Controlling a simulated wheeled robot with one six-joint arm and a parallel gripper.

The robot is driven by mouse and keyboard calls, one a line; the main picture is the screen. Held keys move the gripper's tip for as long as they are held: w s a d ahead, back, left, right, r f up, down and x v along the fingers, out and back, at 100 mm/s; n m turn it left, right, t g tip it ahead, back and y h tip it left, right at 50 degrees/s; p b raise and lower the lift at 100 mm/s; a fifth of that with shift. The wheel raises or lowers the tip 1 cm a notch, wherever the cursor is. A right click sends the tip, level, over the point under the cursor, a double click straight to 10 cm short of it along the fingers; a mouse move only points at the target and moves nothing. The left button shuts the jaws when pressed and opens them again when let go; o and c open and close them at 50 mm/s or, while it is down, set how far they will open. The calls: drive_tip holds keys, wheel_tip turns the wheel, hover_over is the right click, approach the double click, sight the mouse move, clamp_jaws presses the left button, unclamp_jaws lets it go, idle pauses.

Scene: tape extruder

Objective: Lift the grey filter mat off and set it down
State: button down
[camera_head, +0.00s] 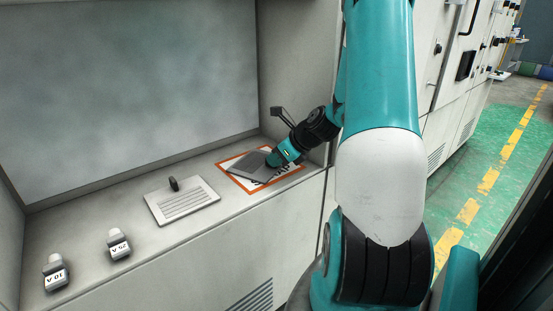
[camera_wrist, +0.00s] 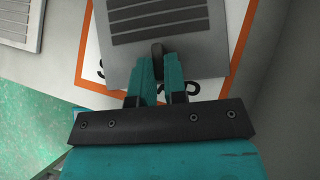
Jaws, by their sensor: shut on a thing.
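The grey filter mat (camera_head: 250,164) is a flat dark grey square over the orange-bordered white marked area on the ledge. In the wrist view the mat (camera_wrist: 189,20) shows dark slats and a small dark knob (camera_wrist: 157,50). My gripper (camera_head: 277,156) is at the mat's near right side. In the wrist view my gripper's teal fingers (camera_wrist: 157,70) are shut on the knob. I cannot tell whether the mat rests on the ledge or hangs just above it. The fingers hide part of the mat and of the black lettering.
The orange-bordered marked area (camera_head: 231,185) lies on the ledge. A light slatted cover (camera_head: 183,205) with a black knob lies left of it. Two labelled plugs (camera_head: 119,244) (camera_head: 56,272) stand further left. A wall rises close behind my gripper, and the ledge's front edge is near.

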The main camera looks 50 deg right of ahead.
drive_tip(key=c, duration=1.1)
unclamp_jaws()
drive_tip(key=shift+r, duration=0.1)
drive_tip(key=p+v, duration=0.5)
drive_tip(key=v, duration=1.2)
drive_tip(key=shift+s, duration=0.15)
